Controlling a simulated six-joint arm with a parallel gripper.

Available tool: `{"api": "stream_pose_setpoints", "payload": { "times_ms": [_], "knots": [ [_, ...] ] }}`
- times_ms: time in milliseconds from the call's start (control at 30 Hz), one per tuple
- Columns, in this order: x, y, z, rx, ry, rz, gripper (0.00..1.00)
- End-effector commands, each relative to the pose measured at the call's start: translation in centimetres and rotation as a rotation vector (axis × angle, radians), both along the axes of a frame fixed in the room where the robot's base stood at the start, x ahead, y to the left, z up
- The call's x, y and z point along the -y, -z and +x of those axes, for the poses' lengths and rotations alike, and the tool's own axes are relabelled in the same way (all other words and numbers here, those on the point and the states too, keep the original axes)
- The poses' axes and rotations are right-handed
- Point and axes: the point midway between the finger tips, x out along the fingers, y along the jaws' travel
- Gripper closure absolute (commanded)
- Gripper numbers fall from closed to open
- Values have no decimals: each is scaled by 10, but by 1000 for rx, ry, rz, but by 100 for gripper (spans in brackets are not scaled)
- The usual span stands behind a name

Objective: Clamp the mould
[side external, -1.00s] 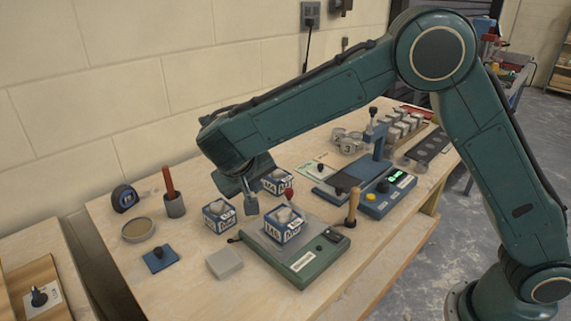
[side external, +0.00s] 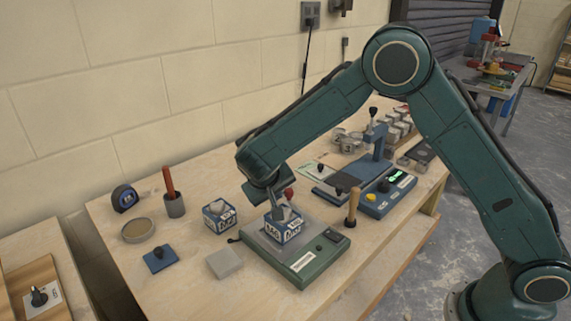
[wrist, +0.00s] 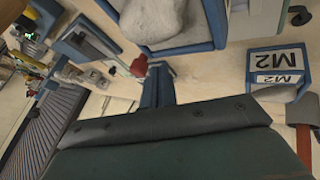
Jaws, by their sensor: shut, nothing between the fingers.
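A blue-and-white cube mould (side external: 285,234) stands upright on the grey plate of a green machine (side external: 310,267), with grey mortar heaped on top. In the wrist view the mould's blue rim (wrist: 180,49) and the mortar are close, cut by the top edge. My gripper (side external: 279,211) is shut and empty, pointing down at the mould's top; I cannot tell whether it touches. A red knob (side external: 289,193) is just behind my gripper; it also shows in the wrist view (wrist: 138,66). Another mould (side external: 219,215) stands left on the bench, marked M2 in the wrist view (wrist: 277,70).
Left of the machine are a grey block (side external: 224,262), a blue plate with a knob (side external: 159,258), a round dish (side external: 138,230) and a red-handled tool in a cup (side external: 174,205). A wooden handle (side external: 352,208) and a blue press (side external: 375,175) stand to the right.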

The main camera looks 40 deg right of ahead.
Motion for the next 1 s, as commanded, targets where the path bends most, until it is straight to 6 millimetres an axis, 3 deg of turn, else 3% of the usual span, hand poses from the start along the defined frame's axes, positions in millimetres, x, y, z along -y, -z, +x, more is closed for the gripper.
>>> {"api": "stream_pose_setpoints", "payload": {
  "times_ms": [200, 1000],
  "knots": [
    [10, 1, -2, -1, 0, 1, 100],
    [13, 0, -1, -1, 55, 0, 100]
  ]
}}
